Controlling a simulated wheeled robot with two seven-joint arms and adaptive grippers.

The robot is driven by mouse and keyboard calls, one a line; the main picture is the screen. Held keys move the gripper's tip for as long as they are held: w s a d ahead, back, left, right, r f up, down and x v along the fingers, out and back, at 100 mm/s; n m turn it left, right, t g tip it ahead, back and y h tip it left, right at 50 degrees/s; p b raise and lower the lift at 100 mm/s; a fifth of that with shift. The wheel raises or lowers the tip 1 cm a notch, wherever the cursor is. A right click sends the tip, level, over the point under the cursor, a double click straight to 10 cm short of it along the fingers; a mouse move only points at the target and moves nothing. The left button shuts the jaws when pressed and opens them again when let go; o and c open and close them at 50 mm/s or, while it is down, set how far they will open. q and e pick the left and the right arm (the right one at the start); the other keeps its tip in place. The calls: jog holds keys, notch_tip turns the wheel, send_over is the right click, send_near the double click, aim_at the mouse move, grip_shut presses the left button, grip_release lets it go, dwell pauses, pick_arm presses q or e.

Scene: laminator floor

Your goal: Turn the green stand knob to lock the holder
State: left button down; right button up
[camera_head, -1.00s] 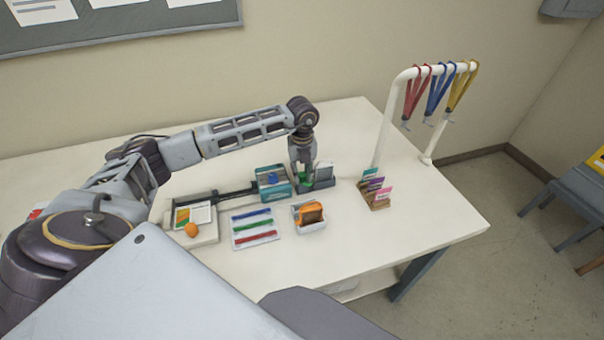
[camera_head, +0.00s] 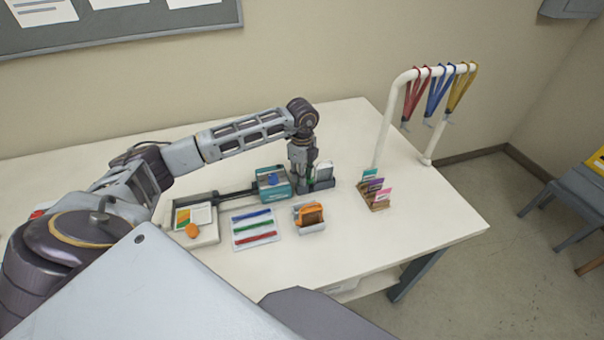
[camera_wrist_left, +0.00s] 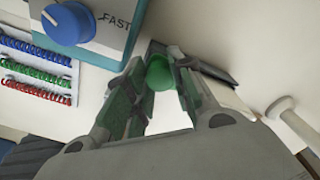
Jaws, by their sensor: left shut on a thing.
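The green stand knob (camera_wrist_left: 159,74) sits between the fingers of my left gripper (camera_wrist_left: 157,84) in the left wrist view, and the fingers are shut on it. In the head view my left gripper (camera_head: 304,188) points down at the stand, and its fingers hide most of the knob. The stand (camera_head: 323,184) is a low dark base just right of the fingers. The holder (camera_head: 324,170), a pale grey upright piece, stands on it. I cannot tell from these views whether the holder is locked. My right gripper is not in view.
A teal box (camera_head: 272,183) with a blue dial stands close left of the gripper. In front lie a tray of coloured coils (camera_head: 254,239) and an orange item in a white holder (camera_head: 309,217). A card rack (camera_head: 378,203) and white lanyard rail (camera_head: 388,115) stand right.

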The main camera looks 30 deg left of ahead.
pick_arm(q)
jog(key=shift+r+n, duration=0.1)
jog(key=shift+n, duration=0.4)
jog(key=c, duration=1.5)
grip_release()
jog(key=shift+r, duration=6)
jog(key=shift+f, duration=0.1)
